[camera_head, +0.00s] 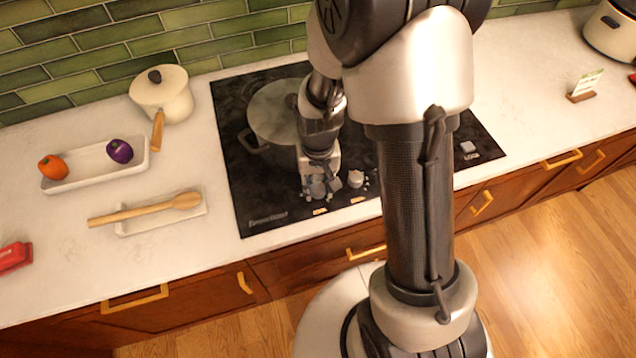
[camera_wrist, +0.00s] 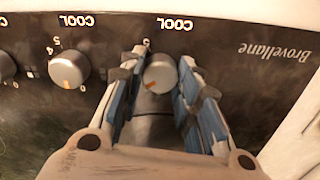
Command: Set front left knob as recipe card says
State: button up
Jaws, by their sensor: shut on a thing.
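My gripper (camera_head: 320,188) is over the front edge of the cooktop (camera_head: 235,170), at its left knobs. In the wrist view my gripper (camera_wrist: 160,75) is shut on the front left knob (camera_wrist: 160,72), with blue-padded fingers on both sides. This knob is round and grey; its orange mark points to the lower left in that view. A "COOL" label shows beside it. The recipe card (camera_head: 588,82) stands in a wooden holder on the right counter; its text is too small to read.
Another grey knob (camera_wrist: 69,69) is close beside the held one, with its own "COOL" label. A large pot (camera_head: 272,115) sits on the cooktop behind my gripper. A cream saucepan (camera_head: 165,98), a tray (camera_head: 75,178) and a wooden spoon (camera_head: 140,209) are on the left counter.

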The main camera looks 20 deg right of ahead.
aim_at(318, 187)
jog(key=shift+m, duration=0.5)
jog(key=o, duration=1.1)
jog(key=shift+r, duration=0.15)
jog(key=shift+r, duration=5.85)
